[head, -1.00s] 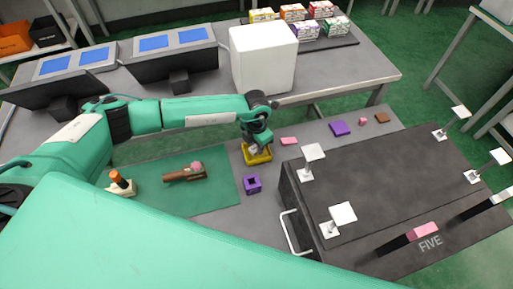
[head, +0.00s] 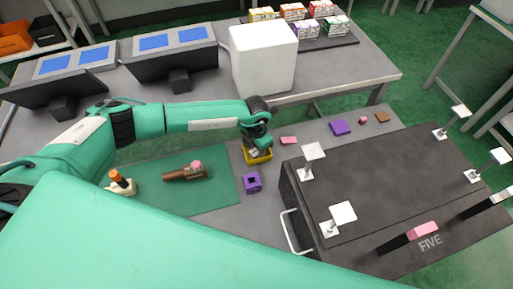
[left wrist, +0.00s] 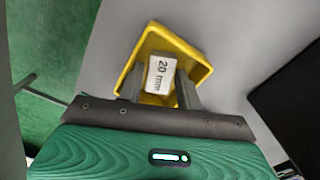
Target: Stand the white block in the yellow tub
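The yellow tub (head: 258,159) stands on the grey table, left of the dark cabinet; it also shows in the left wrist view (left wrist: 203,62). The white block (left wrist: 160,76), marked "20 mm", is inside the tub. In the left wrist view its marked face points toward the camera, and it looks slightly tilted. My left gripper (left wrist: 160,70) is over the tub with a finger on each side of the block. Narrow gaps show between fingers and block, so it looks open. The block's lower end is hidden. My right gripper is not in view.
A purple square holder (head: 252,182) stands just in front of the tub. A pink block (head: 289,140) lies to its right. The dark cabinet (head: 400,180) with white-topped posts is close on the right. A green mat (head: 215,195) with a brown piece lies left.

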